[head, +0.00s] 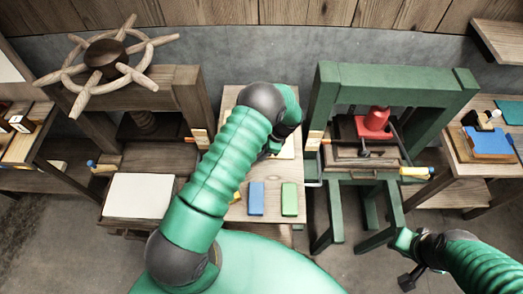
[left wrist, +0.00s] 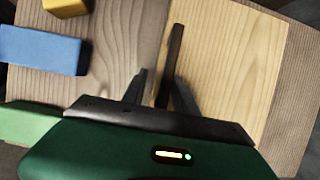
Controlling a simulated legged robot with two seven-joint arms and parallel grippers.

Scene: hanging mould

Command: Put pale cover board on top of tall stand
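A pale wooden board (left wrist: 232,50), which looks like the cover board, lies flat on the brown middle table. In the head view only a small part of it (head: 287,150) shows beside my left arm. My left gripper (left wrist: 159,80) is over the board's left edge, its fingers apart. A thin dark bar (left wrist: 175,50) shows between the fingers, nearer the right one; I cannot tell whether they touch. My right gripper (head: 408,279) is low at the right, apart from the board, its fingers too small to read. I cannot tell which structure is the tall stand.
A blue block (head: 256,198), a green block (head: 290,199) and a yellow block (left wrist: 66,5) are on the middle table. A wooden press with a wheel (head: 106,57) stands left, with a white sheet (head: 138,196) in front. A green frame (head: 395,84) with a red part (head: 374,121) stands right.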

